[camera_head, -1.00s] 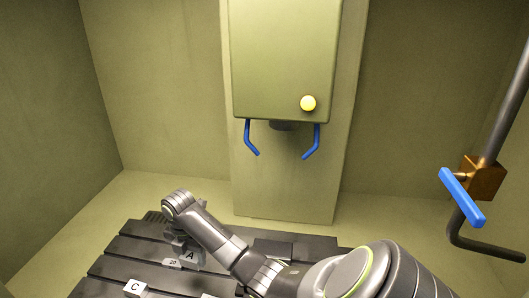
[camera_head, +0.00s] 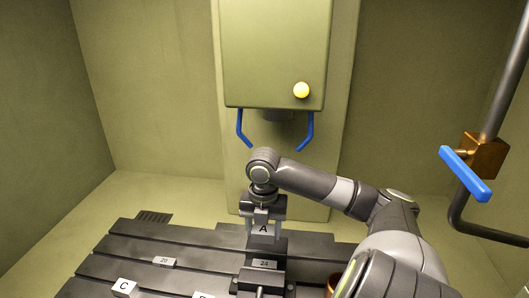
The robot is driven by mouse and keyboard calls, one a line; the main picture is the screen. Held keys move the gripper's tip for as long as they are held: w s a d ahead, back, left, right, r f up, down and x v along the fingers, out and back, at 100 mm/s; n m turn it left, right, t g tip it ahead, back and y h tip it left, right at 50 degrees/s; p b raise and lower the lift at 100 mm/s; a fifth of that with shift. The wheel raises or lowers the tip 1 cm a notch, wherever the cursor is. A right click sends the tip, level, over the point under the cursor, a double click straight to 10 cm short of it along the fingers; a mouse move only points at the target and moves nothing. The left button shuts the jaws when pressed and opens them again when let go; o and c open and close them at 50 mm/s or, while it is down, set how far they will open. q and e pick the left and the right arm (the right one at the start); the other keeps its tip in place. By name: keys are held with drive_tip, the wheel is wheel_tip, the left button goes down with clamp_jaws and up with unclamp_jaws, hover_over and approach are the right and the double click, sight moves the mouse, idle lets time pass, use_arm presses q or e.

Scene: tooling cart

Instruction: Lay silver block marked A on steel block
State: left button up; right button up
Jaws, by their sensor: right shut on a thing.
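The silver block marked A (camera_head: 263,230) is between the fingers of my right gripper (camera_head: 263,226), which is shut on it. The gripper points down and holds the block above the back part of the dark slotted table. Just below and in front of it is a grey block marked 24 (camera_head: 264,264); any gap between the two is hard to judge. Another grey block marked 20 (camera_head: 164,262) lies on the table to the left. I cannot tell from the picture which is the steel block. My left gripper is not in view.
A white block marked C (camera_head: 124,287) and another partly cut-off block (camera_head: 203,295) lie at the front. A dark vise-like fixture (camera_head: 262,280) stands below block 24. The spindle head with blue handles (camera_head: 275,60) hangs behind. A copper-coloured object (camera_head: 333,284) shows beside my arm.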

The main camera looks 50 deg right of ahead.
sight(265, 263)
drive_tip(key=shift+s+f, duration=0.15)
drive_tip(key=shift+f, duration=0.05)
wheel_tip(265, 263, down, 9)
drive_tip(key=shift+f+p, duration=0.1)
drive_tip(key=shift+p, duration=0.9)
drive_tip(key=shift+f, duration=0.2)
drive_tip(key=shift+f, duration=0.15)
drive_tip(key=o, duration=1.1)
